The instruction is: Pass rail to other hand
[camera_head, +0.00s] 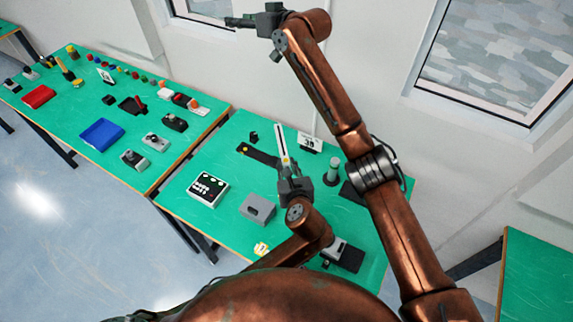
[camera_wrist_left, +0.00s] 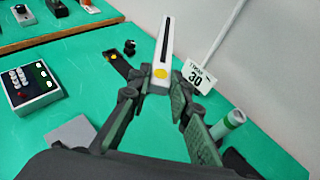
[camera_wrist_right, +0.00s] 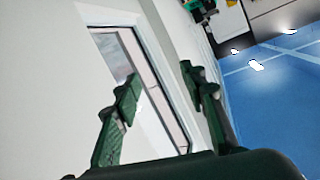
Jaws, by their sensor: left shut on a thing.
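The rail (camera_head: 282,143) is a slim white bar with a dark slot along its middle and a yellow spot near its lower end. My left gripper (camera_head: 286,172) is shut on the rail's near end, and the rail points away from it above the right green table. In the left wrist view the rail (camera_wrist_left: 166,45) stands out between the two fingertips (camera_wrist_left: 155,90). My right gripper (camera_head: 245,21) is raised high near the wall, far from the rail. In the right wrist view its fingers (camera_wrist_right: 160,85) are wide apart with nothing between them.
The right green table (camera_head: 227,153) bears a keypad box (camera_head: 207,189), a grey block (camera_head: 258,208), a dark strip (camera_head: 257,154), a grey cylinder (camera_head: 333,172) and a small "30" sign (camera_head: 311,142). A blue tray (camera_head: 101,134) lies on the left table. A wall and windows stand behind.

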